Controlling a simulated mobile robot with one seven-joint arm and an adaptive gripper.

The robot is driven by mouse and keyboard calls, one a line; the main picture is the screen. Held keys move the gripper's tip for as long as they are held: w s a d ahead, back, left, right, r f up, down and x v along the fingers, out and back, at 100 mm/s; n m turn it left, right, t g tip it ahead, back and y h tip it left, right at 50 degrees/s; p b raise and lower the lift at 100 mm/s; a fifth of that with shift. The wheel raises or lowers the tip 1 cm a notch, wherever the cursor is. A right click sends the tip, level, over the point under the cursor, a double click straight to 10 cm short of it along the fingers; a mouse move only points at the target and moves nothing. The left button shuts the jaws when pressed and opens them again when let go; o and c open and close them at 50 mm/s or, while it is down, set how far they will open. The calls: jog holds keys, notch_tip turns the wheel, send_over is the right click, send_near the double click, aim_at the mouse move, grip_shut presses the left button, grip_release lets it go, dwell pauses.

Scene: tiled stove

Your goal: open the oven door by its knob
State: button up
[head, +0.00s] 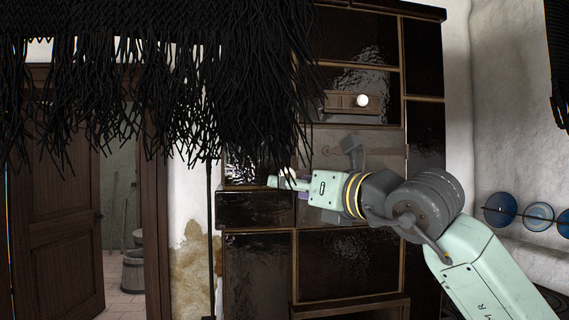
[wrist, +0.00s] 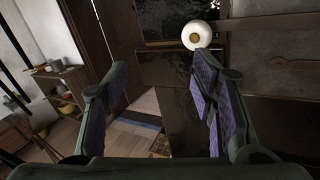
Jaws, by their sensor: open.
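The oven door (head: 385,138) is a grey metal panel with strap hinges, set in the dark tiled stove; it also shows at the right of the wrist view (wrist: 270,85). Its round white knob (wrist: 196,35) is just beyond the tip of the right finger in the wrist view, not between the fingers. In the head view the knob (head: 288,173) is partly hidden by my gripper (head: 280,180). My gripper (wrist: 162,64) is open and empty, its purple pads apart. I cannot tell if a finger touches the knob. The door looks shut.
Another white knob (head: 362,100) sits on a small brown panel above. Dark fringe (head: 250,80) hangs at the upper left. A wooden door (head: 55,210) stands at left. Blue plates (head: 540,216) hang on the right wall. Wooden shelves (wrist: 65,95) show in the wrist view.

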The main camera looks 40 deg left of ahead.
aim_at(290, 175)
jog(key=w+a+p, duration=0.1)
jog(key=w+a, duration=0.1)
jog(key=w+a+t+p, duration=0.1)
jog(key=w+a+p, duration=0.1)
jog(key=w+a+r+m+t+h+p, duration=0.1)
jog(key=w+a, duration=0.2)
jog(key=shift+r, duration=0.1)
jog(key=shift+w+a, duration=0.25)
jog(key=shift+a, duration=0.25)
jog(key=shift+c, duration=0.6)
grip_shut()
